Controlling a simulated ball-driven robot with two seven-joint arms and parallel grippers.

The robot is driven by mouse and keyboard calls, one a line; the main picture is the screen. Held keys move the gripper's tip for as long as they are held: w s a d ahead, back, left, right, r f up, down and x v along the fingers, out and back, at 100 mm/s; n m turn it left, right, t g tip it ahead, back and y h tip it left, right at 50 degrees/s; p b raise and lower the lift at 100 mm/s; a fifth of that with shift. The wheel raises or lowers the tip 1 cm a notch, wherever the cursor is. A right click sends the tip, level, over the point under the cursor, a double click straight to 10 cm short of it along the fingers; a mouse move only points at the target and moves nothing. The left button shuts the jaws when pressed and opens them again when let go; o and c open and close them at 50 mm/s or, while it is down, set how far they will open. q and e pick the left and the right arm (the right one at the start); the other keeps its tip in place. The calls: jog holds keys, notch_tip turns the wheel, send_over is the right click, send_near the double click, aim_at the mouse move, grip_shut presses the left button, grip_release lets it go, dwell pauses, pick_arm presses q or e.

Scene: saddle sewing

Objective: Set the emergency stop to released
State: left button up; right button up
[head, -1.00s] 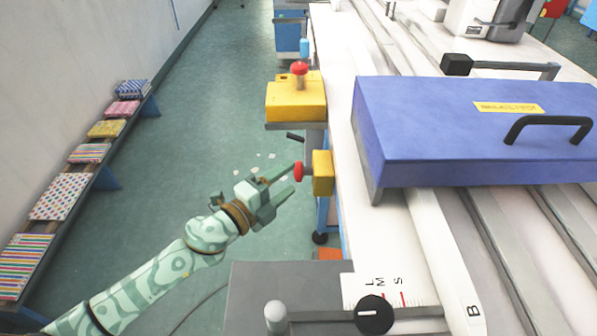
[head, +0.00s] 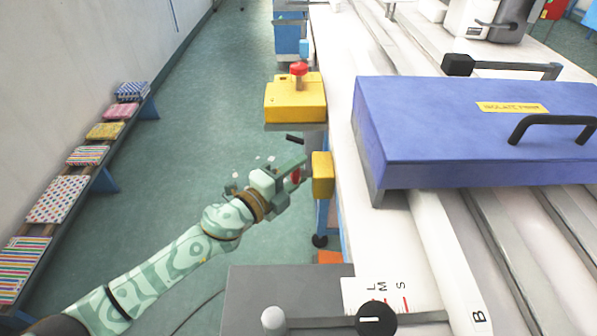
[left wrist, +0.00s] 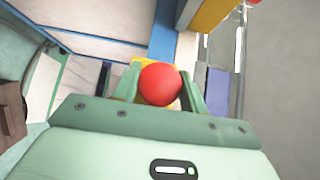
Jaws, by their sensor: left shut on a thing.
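The emergency stop is a red mushroom button (head: 295,175) on a small yellow box (head: 322,175) fixed to the side of the white table. My left gripper (head: 293,174) is at the button, its fingers on either side of it and shut on it. In the left wrist view the red button (left wrist: 160,84) sits between the two green fingers, with part of the yellow box behind it. The fingers hide part of the button in the head view. My right gripper is not in view.
A larger yellow box (head: 296,100) with a red knob (head: 299,69) stands just beyond. A blue cover (head: 450,130) with a black handle lies on the table to the right. A grey plate with a black dial (head: 376,319) is nearer. The floor at left is clear up to a bench of patterned fabrics.

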pick_arm(q)
jog(key=shift+a+f, duration=0.1)
jog(key=shift+a, duration=0.2)
jog(key=o, duration=1.3)
jog(key=shift+a, duration=0.15)
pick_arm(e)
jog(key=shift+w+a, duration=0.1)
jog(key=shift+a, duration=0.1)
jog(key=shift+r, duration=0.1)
pick_arm(q)
jog(key=p+v, duration=0.3)
jog(key=v, duration=1.3)
jog(key=shift+s+a, duration=0.1)
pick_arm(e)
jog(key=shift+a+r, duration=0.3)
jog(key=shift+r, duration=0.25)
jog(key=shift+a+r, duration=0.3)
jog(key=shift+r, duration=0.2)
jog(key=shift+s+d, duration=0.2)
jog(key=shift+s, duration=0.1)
